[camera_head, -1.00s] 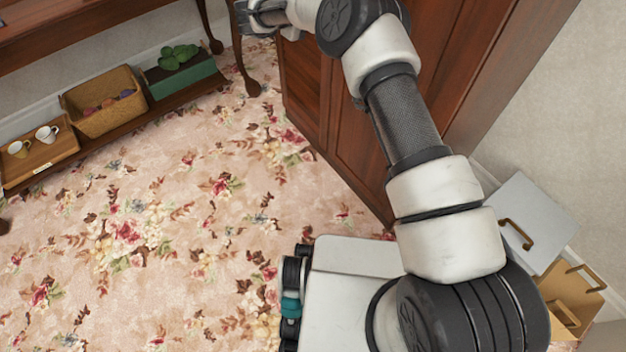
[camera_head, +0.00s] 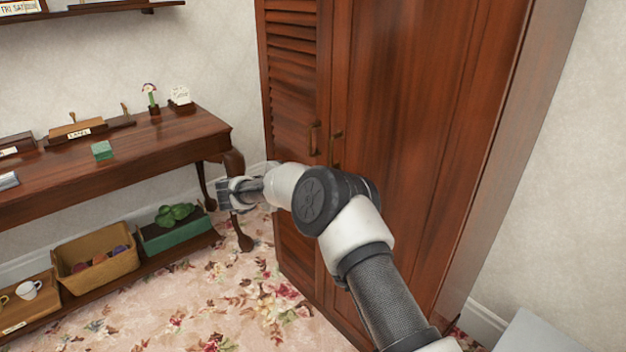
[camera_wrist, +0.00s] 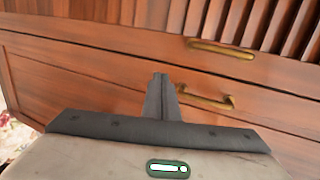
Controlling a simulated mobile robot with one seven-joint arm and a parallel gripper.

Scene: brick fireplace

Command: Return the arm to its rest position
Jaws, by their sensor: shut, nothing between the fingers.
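My gripper (camera_head: 224,194) is at the end of my bent arm, in front of the wooden cabinet and beside the right leg of the side table. In the wrist view my gripper (camera_wrist: 160,80) shows its two fingers together, with nothing between them. The cabinet's wood face (camera_wrist: 90,60) fills most of the wrist view behind the fingers. Two brass handles show there, one above (camera_wrist: 220,48) and one just right of the fingertips (camera_wrist: 206,97). I cannot tell how close the fingertips are to the wood.
The tall wooden cabinet (camera_head: 400,110) stands behind and right of my arm. The side table (camera_head: 90,170) at left holds small items, with a basket (camera_head: 97,262) and a green planter box (camera_head: 178,232) on its lower shelf. Floral carpet (camera_head: 240,300) is open in front.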

